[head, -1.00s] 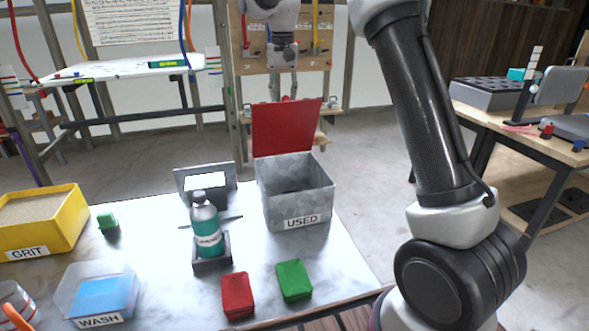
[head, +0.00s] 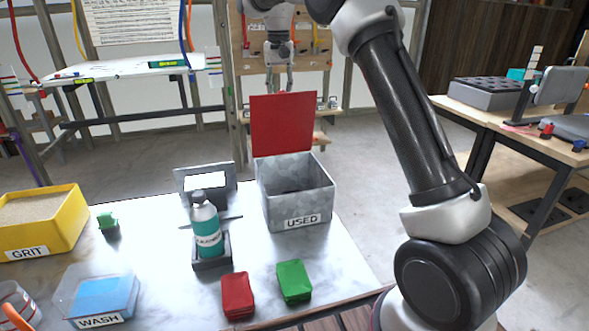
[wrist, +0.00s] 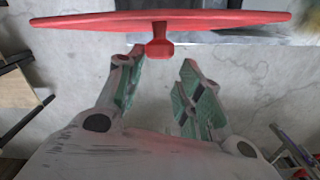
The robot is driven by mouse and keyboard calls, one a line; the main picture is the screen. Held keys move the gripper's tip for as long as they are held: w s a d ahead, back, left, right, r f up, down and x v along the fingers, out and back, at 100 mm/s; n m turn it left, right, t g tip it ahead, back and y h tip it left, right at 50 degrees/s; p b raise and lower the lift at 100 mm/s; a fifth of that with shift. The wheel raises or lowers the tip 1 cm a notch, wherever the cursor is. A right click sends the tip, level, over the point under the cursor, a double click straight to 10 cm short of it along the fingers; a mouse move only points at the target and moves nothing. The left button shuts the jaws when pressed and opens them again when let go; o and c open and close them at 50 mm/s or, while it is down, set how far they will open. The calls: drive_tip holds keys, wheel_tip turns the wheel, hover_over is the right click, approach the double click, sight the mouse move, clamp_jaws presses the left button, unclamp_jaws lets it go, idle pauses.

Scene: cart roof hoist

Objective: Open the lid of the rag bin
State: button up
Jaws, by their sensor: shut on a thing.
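The grey metal rag bin (head: 318,205), labelled USED, stands near the table's back right edge. Its red lid (head: 283,127) stands raised, about upright, along the bin's back edge, and the dark inside of the bin shows. My gripper (head: 279,83) is behind the lid's top edge, pointing down. In the wrist view the lid (wrist: 230,17) crosses the top edge-on. Its red knob (wrist: 158,46) is at the fingertips of my gripper (wrist: 159,68), which is shut on it. The lid hides the knob in the head view.
A green bottle (head: 206,230) in a holder and a grey stand (head: 190,175) are left of the bin. Red (head: 237,296) and green (head: 294,281) folded rags lie in front. A yellow grit box (head: 65,225) and wash tub (head: 75,310) are further left.

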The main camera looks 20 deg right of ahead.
drive_tip(key=shift+w+a+f, duration=0.1)
drive_tip(key=shift+w+f, duration=0.1)
drive_tip(key=shift+w, duration=0.65)
drive_tip(key=shift+w+f, duration=0.2)
drive_tip(key=shift+w, duration=0.65)
drive_tip(key=shift+w+a+f, duration=0.1)
drive_tip(key=shift+w+f, duration=0.1)
drive_tip(key=shift+w, duration=0.65)
drive_tip(key=shift+o, duration=1.4)
drive_tip(key=shift+d, duration=0.1)
wheel_tip(320, 180, up, 8)
drive_tip(key=shift+r, duration=0.1)
